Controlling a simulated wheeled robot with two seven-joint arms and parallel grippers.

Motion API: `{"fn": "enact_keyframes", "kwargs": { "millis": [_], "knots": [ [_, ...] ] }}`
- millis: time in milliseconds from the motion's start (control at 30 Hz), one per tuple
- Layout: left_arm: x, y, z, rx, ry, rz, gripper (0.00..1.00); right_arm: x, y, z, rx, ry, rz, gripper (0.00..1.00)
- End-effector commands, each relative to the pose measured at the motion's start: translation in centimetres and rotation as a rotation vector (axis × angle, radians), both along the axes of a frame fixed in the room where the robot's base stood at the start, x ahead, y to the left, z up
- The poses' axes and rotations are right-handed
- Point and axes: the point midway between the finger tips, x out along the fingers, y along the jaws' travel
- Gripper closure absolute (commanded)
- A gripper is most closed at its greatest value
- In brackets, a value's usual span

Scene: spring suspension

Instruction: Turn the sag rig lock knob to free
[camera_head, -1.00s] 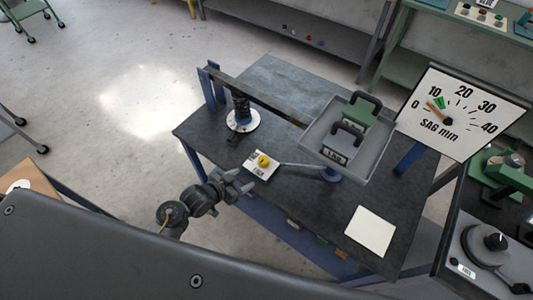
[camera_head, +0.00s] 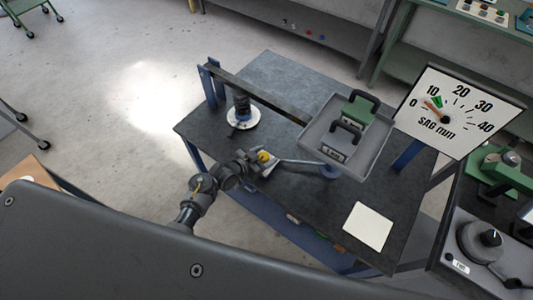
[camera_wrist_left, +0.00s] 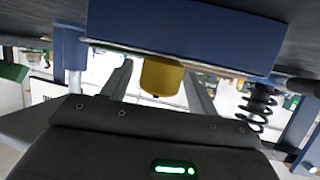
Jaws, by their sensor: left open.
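The yellow lock knob (camera_head: 264,157) sits on a white label plate near the front left edge of the dark rig table (camera_head: 290,200). My left gripper (camera_head: 257,164) is at the knob and hides most of the plate. In the left wrist view the knob (camera_wrist_left: 162,77) shows between the two spread fingers (camera_wrist_left: 160,92), with a gap on each side. The gripper is open. I cannot tell the knob's lock position. My right gripper is not in view.
A coil spring (camera_head: 241,105) stands on a white disc under the long beam (camera_head: 255,92). A tray (camera_head: 371,152) holds weights right of the knob. The SAG mm dial (camera_head: 458,110) stands at the right. A white card (camera_head: 367,227) lies on the front of the table.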

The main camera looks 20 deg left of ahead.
Motion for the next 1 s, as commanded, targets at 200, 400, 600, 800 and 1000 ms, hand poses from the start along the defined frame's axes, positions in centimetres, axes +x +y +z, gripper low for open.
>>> {"fn": "enact_keyframes", "kwargs": {
  "millis": [200,400,600,800,1000],
  "knots": [
    [0.97,-0.73,-0.44,0.000,0.000,-0.001,0.41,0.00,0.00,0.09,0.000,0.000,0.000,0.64],
    [0.99,-0.74,-0.49,0.000,0.000,-0.001,0.41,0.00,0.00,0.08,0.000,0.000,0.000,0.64],
    [0.98,-0.70,-0.49,0.000,0.000,-0.001,0.59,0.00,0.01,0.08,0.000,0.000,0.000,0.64],
    [0.97,-0.68,-0.49,0.000,0.000,0.000,0.85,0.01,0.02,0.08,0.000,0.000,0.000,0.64],
    [1.00,-0.60,-0.56,0.001,0.000,-0.011,0.85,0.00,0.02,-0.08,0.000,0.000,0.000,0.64]
  ]
}}
